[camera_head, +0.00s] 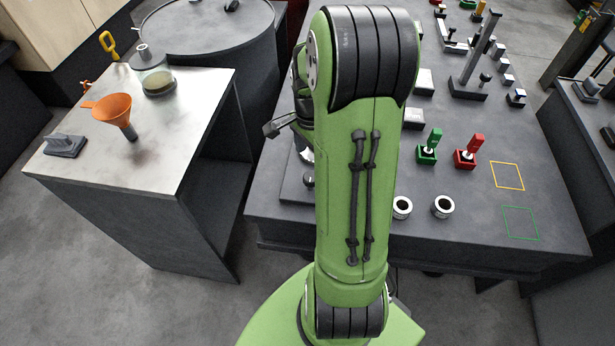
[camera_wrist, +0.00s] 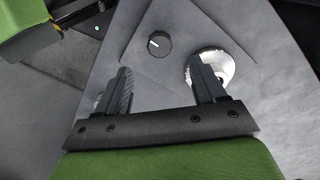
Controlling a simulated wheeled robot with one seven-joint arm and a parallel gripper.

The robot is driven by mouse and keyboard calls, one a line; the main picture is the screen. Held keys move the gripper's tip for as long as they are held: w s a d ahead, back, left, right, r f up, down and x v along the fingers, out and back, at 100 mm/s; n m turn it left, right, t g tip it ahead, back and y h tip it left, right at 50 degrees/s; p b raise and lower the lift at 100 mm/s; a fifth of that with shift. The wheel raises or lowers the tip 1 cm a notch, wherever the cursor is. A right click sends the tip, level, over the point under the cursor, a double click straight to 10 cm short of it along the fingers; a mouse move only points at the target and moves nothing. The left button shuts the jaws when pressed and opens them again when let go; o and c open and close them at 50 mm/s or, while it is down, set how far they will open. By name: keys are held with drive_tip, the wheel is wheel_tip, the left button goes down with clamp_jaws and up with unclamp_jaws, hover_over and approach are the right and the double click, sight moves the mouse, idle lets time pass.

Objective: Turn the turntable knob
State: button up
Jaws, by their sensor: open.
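A round black knob (camera_wrist: 159,43) with a white pointer line sits on a flat grey plate (camera_wrist: 185,25) in the wrist view. A pale round disc (camera_wrist: 231,70), perhaps the turntable, lies to its right, partly hidden by a finger. My gripper (camera_wrist: 161,78) is open and empty. Its two fingers are apart, and the knob shows beyond their tips, between them in the picture and not touched. In the head view my arm hides most of this area. A small dark knob (camera_head: 308,181) shows at the arm's left edge, on a low plate.
A side table (camera_head: 190,135) at left holds an orange funnel (camera_head: 113,112) and a glass dish (camera_head: 158,84). Right of my arm, the main bench holds green (camera_head: 428,150) and red (camera_head: 470,152) holders and two white rings (camera_head: 402,207). Bench space near the coloured outlines is free.

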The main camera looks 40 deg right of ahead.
sight(311, 176)
wheel_tip(311, 176, down, 9)
drive_tip(key=shift+r+b, duration=0.2)
drive_tip(key=shift+b, duration=1)
drive_tip(key=shift+r, duration=0.1)
drive_tip(key=c, duration=1.1)
drive_tip(key=shift+o, duration=0.2)
drive_tip(key=shift+n, duration=0.4)
